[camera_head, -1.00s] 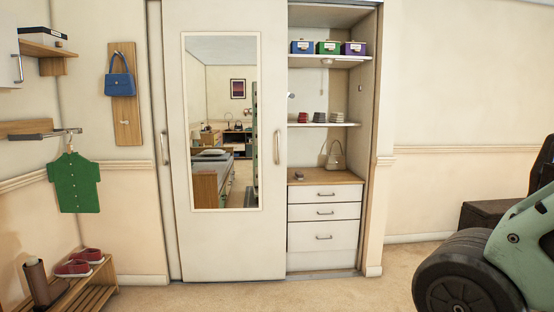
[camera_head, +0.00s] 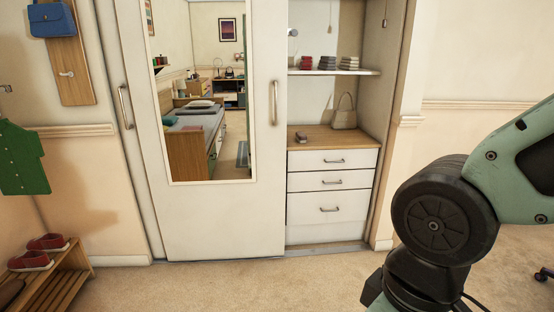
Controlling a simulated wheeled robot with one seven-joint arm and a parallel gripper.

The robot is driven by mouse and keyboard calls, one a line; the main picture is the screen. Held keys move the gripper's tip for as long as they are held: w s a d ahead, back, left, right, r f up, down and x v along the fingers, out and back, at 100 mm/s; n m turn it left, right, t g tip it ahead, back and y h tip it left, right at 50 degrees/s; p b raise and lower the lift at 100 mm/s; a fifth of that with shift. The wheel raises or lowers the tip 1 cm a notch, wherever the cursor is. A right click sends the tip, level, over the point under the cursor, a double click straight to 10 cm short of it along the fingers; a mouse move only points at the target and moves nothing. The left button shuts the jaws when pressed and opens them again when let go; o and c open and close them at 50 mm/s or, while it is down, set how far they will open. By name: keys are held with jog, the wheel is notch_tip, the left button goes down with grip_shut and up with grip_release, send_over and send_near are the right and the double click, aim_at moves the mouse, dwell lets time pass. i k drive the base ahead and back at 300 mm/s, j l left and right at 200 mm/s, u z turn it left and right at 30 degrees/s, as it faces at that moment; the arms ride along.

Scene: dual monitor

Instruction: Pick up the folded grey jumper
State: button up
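Several small folded stacks sit side by side on the white wardrobe shelf (camera_head: 320,71). The left one is a red stack (camera_head: 306,62), the middle one a dark grey stack (camera_head: 327,63), and the right one a grey stack (camera_head: 350,63). They are small, and I cannot tell which piece is the grey jumper. My gripper is out of view. Only links of my arm show at the right, well apart from the shelf.
A sliding mirror door (camera_head: 225,215) covers the wardrobe's left part. Below the shelf, a handbag (camera_head: 344,112) and a small object (camera_head: 302,137) sit on a drawer unit (camera_head: 330,213). A shoe rack (camera_head: 50,283) stands at left. The carpet (camera_head: 235,285) ahead is clear.

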aim_at(327, 63)
jog(key=i, duration=2)
jog(key=i+z, duration=0.1)
jog(key=i, duration=0.45)
jog(key=i+j+z, duration=0.1)
jog(key=i, duration=0.45)
jog(key=i+j+z, duration=0.15)
jog(key=i, duration=0.4)
jog(key=z, duration=0.15)
jog(key=i+j, duration=0.05)
